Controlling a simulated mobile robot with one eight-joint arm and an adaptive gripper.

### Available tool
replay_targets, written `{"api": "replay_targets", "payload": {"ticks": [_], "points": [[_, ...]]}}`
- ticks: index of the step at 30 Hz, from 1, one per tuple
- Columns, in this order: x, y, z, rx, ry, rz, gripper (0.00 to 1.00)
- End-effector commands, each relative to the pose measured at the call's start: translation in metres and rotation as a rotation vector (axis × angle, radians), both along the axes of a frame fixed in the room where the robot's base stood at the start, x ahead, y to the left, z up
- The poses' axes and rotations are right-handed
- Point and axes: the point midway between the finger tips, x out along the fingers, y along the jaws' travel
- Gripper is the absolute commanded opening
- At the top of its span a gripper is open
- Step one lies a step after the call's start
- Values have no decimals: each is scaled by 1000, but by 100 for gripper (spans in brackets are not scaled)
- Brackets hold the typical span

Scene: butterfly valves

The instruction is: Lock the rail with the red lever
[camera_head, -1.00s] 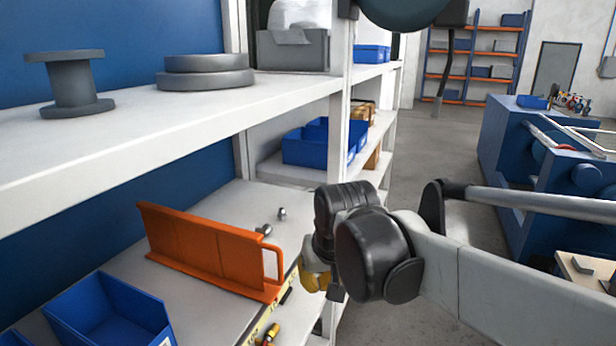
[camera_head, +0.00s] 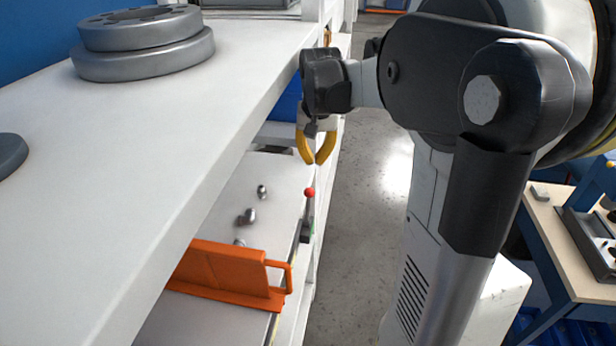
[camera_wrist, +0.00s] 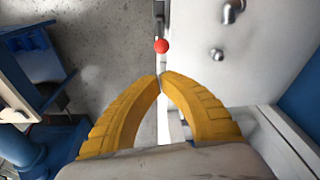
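The red lever has a round red knob (camera_head: 309,192) on a short grey stem and stands at the front edge of the lower shelf. In the wrist view the knob (camera_wrist: 162,46) is just beyond the fingertips. My gripper (camera_head: 316,162) has yellow fingers whose tips meet, with nothing visible between them. It is above the knob and apart from it in the head view; the closed tips also show in the wrist view (camera_wrist: 160,76). The rail cannot be told apart clearly along the shelf edge. An orange divider (camera_head: 228,272) with a handle is on the lower shelf.
The upper white shelf (camera_head: 190,120) covers part of the lower shelf. Loose metal fittings (camera_head: 247,216) lie on the lower shelf. A grey flanged disc (camera_head: 145,45) rests on the upper shelf. The floor (camera_head: 362,160) beside the shelf is clear; a workbench (camera_head: 550,235) is at right.

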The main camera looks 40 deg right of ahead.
Motion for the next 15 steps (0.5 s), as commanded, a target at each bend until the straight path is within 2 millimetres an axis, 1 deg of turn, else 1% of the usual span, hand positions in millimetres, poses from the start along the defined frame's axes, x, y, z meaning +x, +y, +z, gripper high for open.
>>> {"api": "replay_targets", "payload": {"ticks": [2,5,15], "points": [[1,0,-4,0,0,0,0],[3,-1,-14,0,0,1,0],[13,-7,-74,-1,-1,1,0]]}}
